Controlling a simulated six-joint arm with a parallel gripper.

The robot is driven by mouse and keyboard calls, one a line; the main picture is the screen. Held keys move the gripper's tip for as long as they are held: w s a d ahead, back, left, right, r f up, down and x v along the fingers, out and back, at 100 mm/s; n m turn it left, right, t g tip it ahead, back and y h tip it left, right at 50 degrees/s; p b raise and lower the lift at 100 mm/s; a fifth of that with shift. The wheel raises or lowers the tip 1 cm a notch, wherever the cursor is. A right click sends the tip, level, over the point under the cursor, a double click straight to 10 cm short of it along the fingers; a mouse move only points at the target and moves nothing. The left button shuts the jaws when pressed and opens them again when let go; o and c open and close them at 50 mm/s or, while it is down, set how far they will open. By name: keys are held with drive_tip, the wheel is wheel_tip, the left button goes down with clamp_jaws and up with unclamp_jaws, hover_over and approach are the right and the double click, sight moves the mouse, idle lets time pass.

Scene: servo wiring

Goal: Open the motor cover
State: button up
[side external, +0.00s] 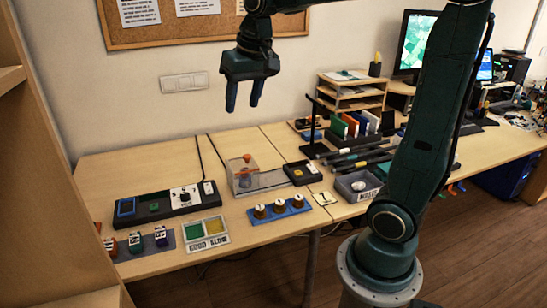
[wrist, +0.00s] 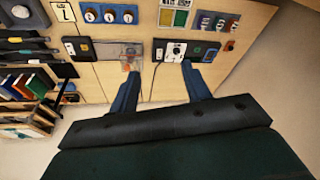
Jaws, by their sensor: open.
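My gripper (side external: 245,96) is high above the table in the side external view, pointing down with its two blue fingers apart and nothing between them. In the wrist view my gripper (wrist: 158,88) also shows open and empty. The motor cover (side external: 242,174) looks like a clear box with an orange knob on top, standing mid-table below my gripper and well apart from it.
A control panel (side external: 165,204) with a knob stands left of the cover. A small black box (side external: 302,172) is to its right. A blue strip with round dials (side external: 280,210) and a green and yellow tray (side external: 205,233) lie in front. Black rods and a stand (side external: 313,130) are farther right.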

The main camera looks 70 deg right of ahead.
drive_tip(key=w+d+f+m+g, duration=0.1)
drive_tip(key=w+d+f+m, duration=0.1)
drive_tip(key=w+d, duration=0.5)
drive_tip(key=m+g, duration=0.2)
drive_tip(key=m, duration=0.3)
hover_over(247, 155)
wheel_tip(247, 155, down, 14)
drive_tip(key=f, duration=0.1)
drive_tip(key=shift+r+y, duration=0.25)
drive_tip(key=shift+y, duration=0.15)
drive_tip(key=shift+f, duration=0.15)
wheel_tip(247, 155, down, 14)
drive_tip(key=shift+r, duration=0.25)
clamp_jaws()
